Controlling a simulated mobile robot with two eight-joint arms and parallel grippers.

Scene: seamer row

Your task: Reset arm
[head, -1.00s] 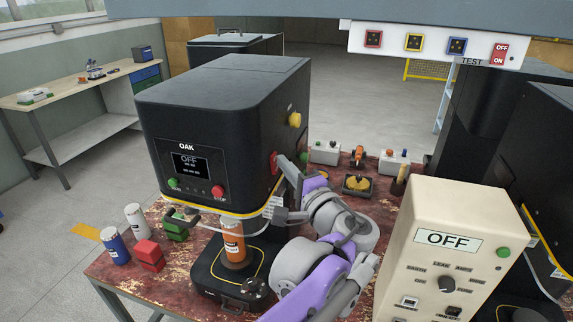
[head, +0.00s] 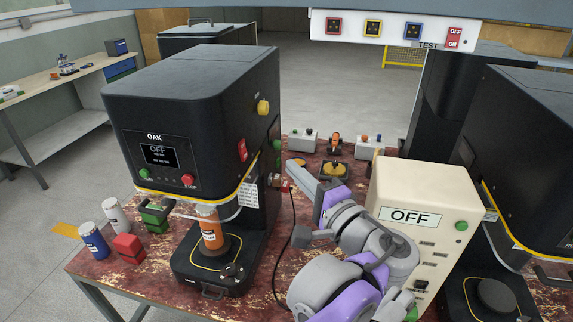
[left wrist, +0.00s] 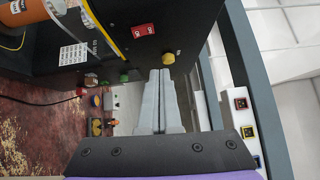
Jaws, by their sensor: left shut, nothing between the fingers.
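My left gripper (head: 300,172) is shut and empty, to the right of the black OAK machine (head: 190,100), apart from its side wall. In the left wrist view its closed fingers (left wrist: 163,75) point toward the machine's side, with the yellow knob (left wrist: 168,58) just beyond the tips and the red switch (left wrist: 145,30) to the upper left. In the head view the red switch (head: 242,150) and yellow knob (head: 263,107) are on that same side. My grey and purple left arm comes up from the bottom. My right gripper is out of view.
A beige control box (head: 425,215) reading OFF stands close to the right of my arm. An orange can (head: 210,228) stands under the machine's head. Small boxes with buttons stand at the table's back.

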